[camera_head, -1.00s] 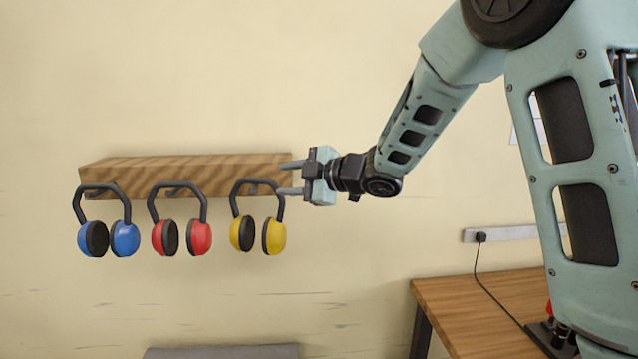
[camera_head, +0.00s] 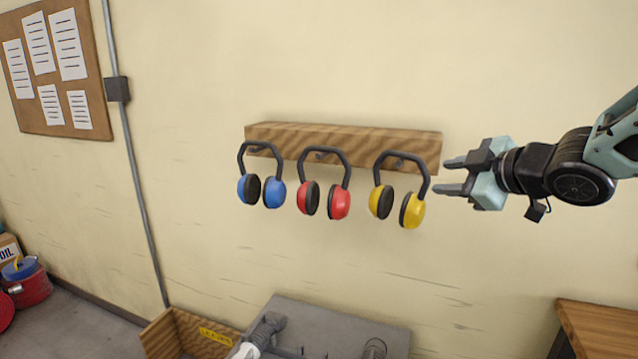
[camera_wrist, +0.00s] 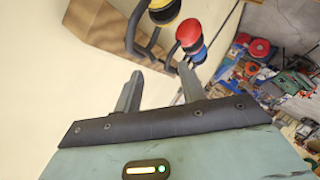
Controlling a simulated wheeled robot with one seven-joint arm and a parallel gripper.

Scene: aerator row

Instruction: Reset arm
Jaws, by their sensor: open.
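My gripper (camera_head: 452,176) is open and empty in the head view, its fingers pointing left, just right of the rack and the yellow earmuffs. It also shows in the wrist view (camera_wrist: 158,88), with nothing between its two fingers. A wooden rack (camera_head: 340,138) on the wall bears three hanging earmuffs: blue (camera_head: 273,193), red (camera_head: 339,201) and yellow (camera_head: 412,211). The yellow pair (camera_wrist: 163,10) and the red pair (camera_wrist: 189,33) also show beyond the fingers in the wrist view. The gripper looks apart from the yellow pair.
A grey bench top (camera_head: 340,322) lies below the rack, with a wooden bin (camera_head: 170,335) at its left. A wooden table (camera_head: 600,328) stands at the lower right. A vertical pipe (camera_head: 138,190) and a notice board (camera_head: 50,65) are on the left wall.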

